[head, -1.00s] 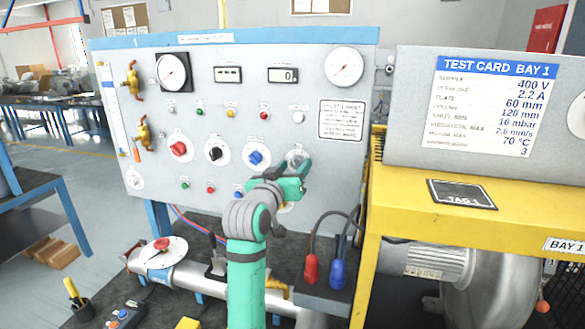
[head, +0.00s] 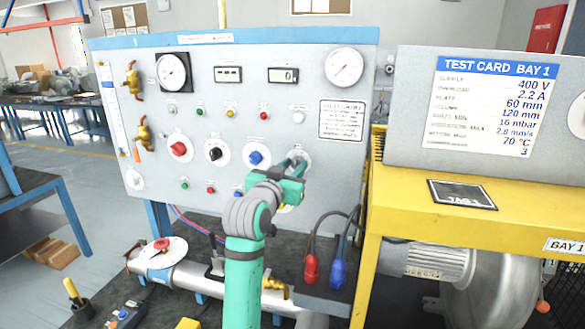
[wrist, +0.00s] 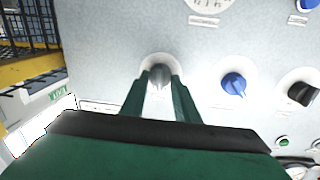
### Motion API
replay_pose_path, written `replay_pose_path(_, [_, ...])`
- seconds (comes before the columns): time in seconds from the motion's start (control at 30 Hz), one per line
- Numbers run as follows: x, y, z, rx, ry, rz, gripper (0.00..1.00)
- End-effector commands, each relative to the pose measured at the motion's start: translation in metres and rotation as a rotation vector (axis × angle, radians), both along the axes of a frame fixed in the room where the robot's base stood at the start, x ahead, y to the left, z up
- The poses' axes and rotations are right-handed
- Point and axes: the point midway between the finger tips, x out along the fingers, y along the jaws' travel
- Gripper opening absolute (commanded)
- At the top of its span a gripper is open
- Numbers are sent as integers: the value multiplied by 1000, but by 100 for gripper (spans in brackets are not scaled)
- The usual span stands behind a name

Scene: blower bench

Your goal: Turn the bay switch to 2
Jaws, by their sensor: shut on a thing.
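The grey bay switch knob (wrist: 159,76) sits on a round white plate on the panel, at the right end of the knob row in the head view, where its plate (head: 304,154) shows behind my fingers. My gripper (wrist: 160,84) is shut on this knob, one green finger on each side. In the head view my gripper (head: 297,163) reaches the panel from below. The knob's pointer and scale marks are too hidden and small to read.
A blue knob (head: 256,158), a black knob (head: 214,153) and a red knob (head: 179,149) stand left of it. Small coloured buttons and lamps lie above and below the row. A yellow frame (head: 470,215) with a test card (head: 490,105) stands close on the right.

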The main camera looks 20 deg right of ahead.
Motion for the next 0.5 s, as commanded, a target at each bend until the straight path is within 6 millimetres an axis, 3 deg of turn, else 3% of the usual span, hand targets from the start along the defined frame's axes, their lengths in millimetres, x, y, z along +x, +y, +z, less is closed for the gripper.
replay_pose_path(0.5, [0, -3, 0, 328, -221, 0, 6])
